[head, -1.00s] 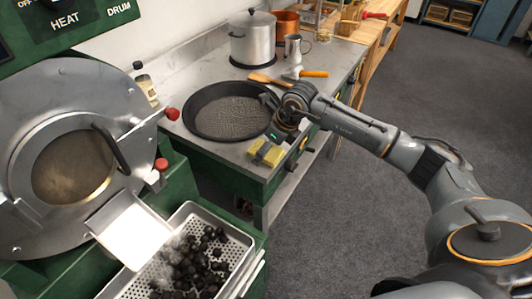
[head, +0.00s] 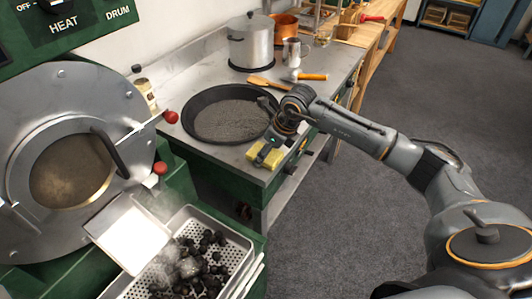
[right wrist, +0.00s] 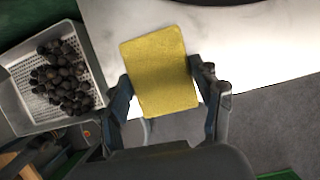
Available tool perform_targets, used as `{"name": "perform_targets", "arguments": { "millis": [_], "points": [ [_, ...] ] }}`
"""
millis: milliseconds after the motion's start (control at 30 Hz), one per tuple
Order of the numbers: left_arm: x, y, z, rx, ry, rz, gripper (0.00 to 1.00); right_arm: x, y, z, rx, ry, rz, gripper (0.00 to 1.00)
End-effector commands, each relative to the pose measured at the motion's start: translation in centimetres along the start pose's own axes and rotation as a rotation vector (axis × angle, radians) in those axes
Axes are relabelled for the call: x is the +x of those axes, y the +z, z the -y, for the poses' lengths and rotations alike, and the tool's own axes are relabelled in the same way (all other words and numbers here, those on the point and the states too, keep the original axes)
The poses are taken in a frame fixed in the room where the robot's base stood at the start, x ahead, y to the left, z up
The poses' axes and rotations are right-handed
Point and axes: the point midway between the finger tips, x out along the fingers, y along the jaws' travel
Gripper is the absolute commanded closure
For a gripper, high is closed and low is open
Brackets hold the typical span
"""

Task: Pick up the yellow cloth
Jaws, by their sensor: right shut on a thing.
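The yellow cloth (head: 267,155) is a small flat folded pad at the front edge of the metal counter, beside the dark pan. In the right wrist view the yellow cloth (right wrist: 160,70) lies between the two fingers. My right gripper (head: 272,142) is at the cloth, and its fingers (right wrist: 165,95) are shut on the cloth's sides. The gripper partly hides the cloth in the head view. My left gripper is not in view.
A wide dark pan (head: 222,113) sits just behind the cloth. A wooden spoon (head: 262,83), a hammer-like tool (head: 310,76) and a silver pot (head: 250,45) stand further back. A perforated tray (head: 238,240) of dark chestnuts is at the lower left, below the roaster drum.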

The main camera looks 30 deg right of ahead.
Motion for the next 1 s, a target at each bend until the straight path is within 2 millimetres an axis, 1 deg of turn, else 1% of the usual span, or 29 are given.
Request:
{"name": "perform_targets", "arguments": {
  "millis": [167,200,267,367,467,633,800,1000],
  "points": [
    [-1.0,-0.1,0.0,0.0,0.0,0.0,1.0,-0.7,0.3,0.0,0.0,0.001,-0.002,0.61],
    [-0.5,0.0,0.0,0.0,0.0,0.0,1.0,-1.0,0.5,0.0,-0.001,-0.001,0.001,0.61],
    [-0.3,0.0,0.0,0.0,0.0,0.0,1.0,-1.8,0.9,0.1,-0.001,-0.001,0.004,0.61],
    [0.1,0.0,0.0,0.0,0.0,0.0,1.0,-3.7,1.3,0.1,-0.001,-0.004,0.003,0.61],
    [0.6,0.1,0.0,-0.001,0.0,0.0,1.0,-6.0,0.4,-0.6,-0.003,-0.004,0.001,0.61],
    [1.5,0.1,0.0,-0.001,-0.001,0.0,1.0,-10.4,-0.8,-1.8,-0.003,-0.006,0.003,0.61],
    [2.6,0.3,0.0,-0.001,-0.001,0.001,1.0,-13.1,-3.5,-3.2,-0.002,-0.005,-0.001,0.61],
    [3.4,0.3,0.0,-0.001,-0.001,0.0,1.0,-15.7,-5.7,-4.5,0.0,-0.004,-0.002,0.61]
  ]
}}
